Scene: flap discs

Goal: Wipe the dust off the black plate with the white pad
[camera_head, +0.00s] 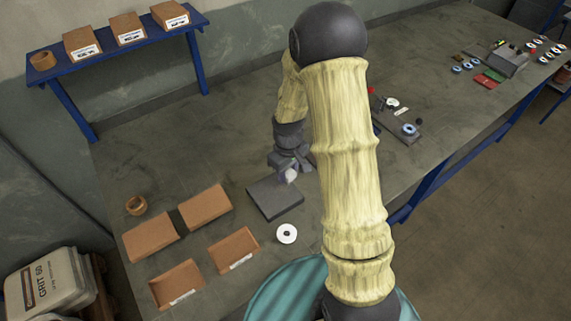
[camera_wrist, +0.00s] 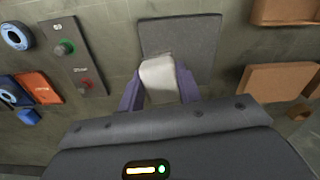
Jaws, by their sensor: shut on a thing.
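The black plate (camera_head: 277,202) lies flat on the workbench and looks dark grey. In the wrist view the plate (camera_wrist: 200,45) is partly covered by the pad. My gripper (camera_head: 290,169) is shut on the white pad (camera_head: 291,176), at the plate's far right edge. In the wrist view my two purple fingers (camera_wrist: 160,88) stand on either side of the pad (camera_wrist: 158,76). The pad overlaps the plate's near edge in that view; I cannot tell if they touch. Dust is too faint to make out.
Cardboard boxes (camera_head: 205,207) and open trays (camera_head: 233,250) stand left of the plate. A white disc (camera_head: 287,233) lies in front of it. A panel with green and red buttons (camera_wrist: 75,60) is at the left in the wrist view. Bench behind the plate is clear.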

